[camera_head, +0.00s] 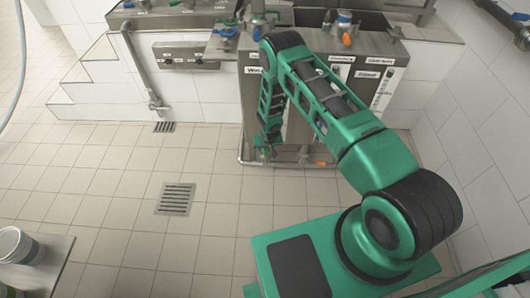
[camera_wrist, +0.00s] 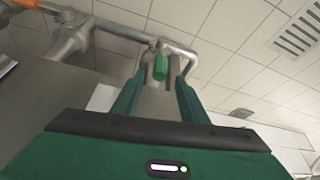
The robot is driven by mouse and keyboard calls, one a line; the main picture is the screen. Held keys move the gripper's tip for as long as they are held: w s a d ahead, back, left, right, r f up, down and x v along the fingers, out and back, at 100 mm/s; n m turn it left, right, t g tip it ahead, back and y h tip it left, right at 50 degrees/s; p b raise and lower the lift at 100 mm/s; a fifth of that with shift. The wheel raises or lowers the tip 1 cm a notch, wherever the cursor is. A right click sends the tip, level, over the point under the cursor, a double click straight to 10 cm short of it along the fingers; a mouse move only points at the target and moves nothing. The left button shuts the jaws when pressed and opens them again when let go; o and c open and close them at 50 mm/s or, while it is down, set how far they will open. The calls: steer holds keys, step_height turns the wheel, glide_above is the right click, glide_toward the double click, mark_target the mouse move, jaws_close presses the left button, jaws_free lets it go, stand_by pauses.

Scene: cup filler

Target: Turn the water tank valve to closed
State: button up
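A small green valve handle (camera_wrist: 160,67) shows in the wrist view, on a metal pipe (camera_wrist: 187,50) low on the steel tank cabinet (camera_head: 310,100). My gripper (camera_wrist: 161,78) is open, with one finger on each side of the handle in the picture. The handle appears at or just beyond the fingertips; I cannot tell whether they touch it. In the head view my gripper (camera_head: 264,148) hangs low in front of the cabinet, near the bottom pipe. My arm hides part of the cabinet front, and the valve is too small there to make out.
An orange handle (camera_head: 321,164) sits on the bottom pipe to the right; it also shows in the wrist view (camera_wrist: 24,3). Blue-handled valves (camera_head: 343,17) are on top. A floor drain (camera_head: 175,198) lies in the clear tiled floor. A can (camera_head: 17,246) stands at lower left.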

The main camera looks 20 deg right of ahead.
mark_target(265, 150)
steer(key=x, duration=0.6)
steer(key=shift+w+f, duration=0.15)
steer(key=shift+f, duration=0.1)
jaws_close()
